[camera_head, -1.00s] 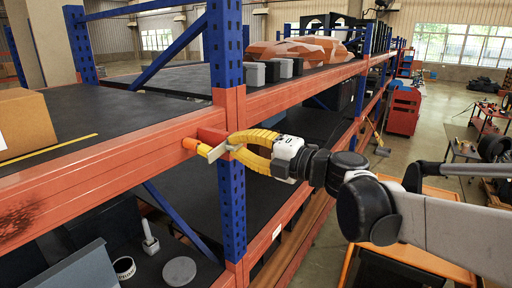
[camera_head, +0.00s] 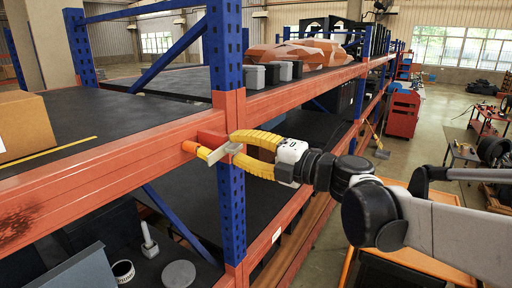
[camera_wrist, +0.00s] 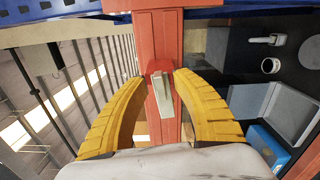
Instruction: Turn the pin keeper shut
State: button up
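The pin keeper (camera_head: 222,153) is a flat grey metal piece at the rack's front beam, by the blue upright. An orange pin end (camera_head: 190,147) shows just left of it. In the wrist view the keeper (camera_wrist: 161,95) is upright in the picture, in front of a red block (camera_wrist: 158,67). My gripper (camera_head: 231,150) has yellow ribbed fingers and reaches the keeper from the right. In the wrist view my gripper (camera_wrist: 160,80) is open, with one finger on each side of the keeper and gaps visible at both sides.
The orange beam (camera_head: 100,163) and blue upright (camera_head: 231,210) stand close to my fingers. A cardboard box (camera_head: 24,126) is on the upper shelf at left. A grey bin (camera_wrist: 277,110) and a white cup (camera_wrist: 270,66) are on the lower shelf.

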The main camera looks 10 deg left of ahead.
jog(key=v, duration=1.1)
jog(key=shift+c, duration=0.5)
jog(key=shift+a+f, duration=0.1)
jog(key=c, duration=0.6)
jog(key=shift+s+a+f+n+p, duration=0.1)
jog(key=shift+s+a+n+p, duration=0.2)
jog(key=shift+n, duration=0.5)
grip_shut()
jog(key=s+a+f+n+h+p, duration=0.3)
jog(key=a+f+n+h+p, duration=0.15)
jog(key=n, duration=1.15)
jog(key=w+a+r+p, duration=0.1)
jog(key=w+a+p, duration=0.1)
jog(key=a, duration=0.6)
jog(key=shift+w+g+y, duration=0.35)
jog(key=shift+w+g, duration=0.05)
jog(key=shift+w, duration=0.45)
